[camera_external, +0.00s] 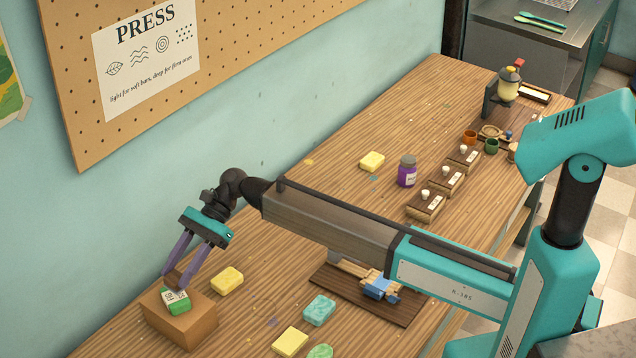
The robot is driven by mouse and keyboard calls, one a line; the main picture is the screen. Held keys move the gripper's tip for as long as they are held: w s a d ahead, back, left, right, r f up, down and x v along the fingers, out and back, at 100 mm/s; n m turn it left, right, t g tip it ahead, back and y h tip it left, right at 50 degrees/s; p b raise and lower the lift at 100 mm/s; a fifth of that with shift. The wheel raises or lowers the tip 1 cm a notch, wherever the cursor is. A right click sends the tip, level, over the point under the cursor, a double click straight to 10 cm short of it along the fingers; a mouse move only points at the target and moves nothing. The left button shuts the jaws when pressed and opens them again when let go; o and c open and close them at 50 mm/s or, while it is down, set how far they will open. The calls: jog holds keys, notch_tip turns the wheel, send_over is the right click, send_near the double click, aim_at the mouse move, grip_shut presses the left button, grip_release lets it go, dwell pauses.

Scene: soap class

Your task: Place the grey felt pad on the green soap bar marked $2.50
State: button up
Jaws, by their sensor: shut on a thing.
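My gripper (180,284) reaches down at the lower left, its two purple fingers apart. It is shut on a small green block with a white marked label (175,299), at the top of a brown cardboard box (184,331). The label is too small to read surely as $2.50. I cannot tell whether the block rests on the box or is held just above it. A teal-green soap bar (319,310) lies on the table to the right, and a lighter green one (320,352) is cut by the bottom edge. I cannot make out a grey felt pad.
Yellow bars (227,280) (290,341) (372,161) lie on the wooden table (330,170). The back-left tabletop is mostly clear.

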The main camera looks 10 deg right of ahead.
aim_at(182, 275)
jog(key=shift+w+a, duration=0.35)
jog(key=shift+a, duration=0.3)
jog(key=shift+f, duration=0.2)
jog(key=shift+f+p, duration=0.75)
jog(key=shift+f, duration=0.85)
jog(key=shift+f, duration=0.15)
jog(key=o, duration=1)
jog(key=shift+o, duration=0.2)
jog(key=b+v, duration=0.3)
jog(key=v, duration=0.9)
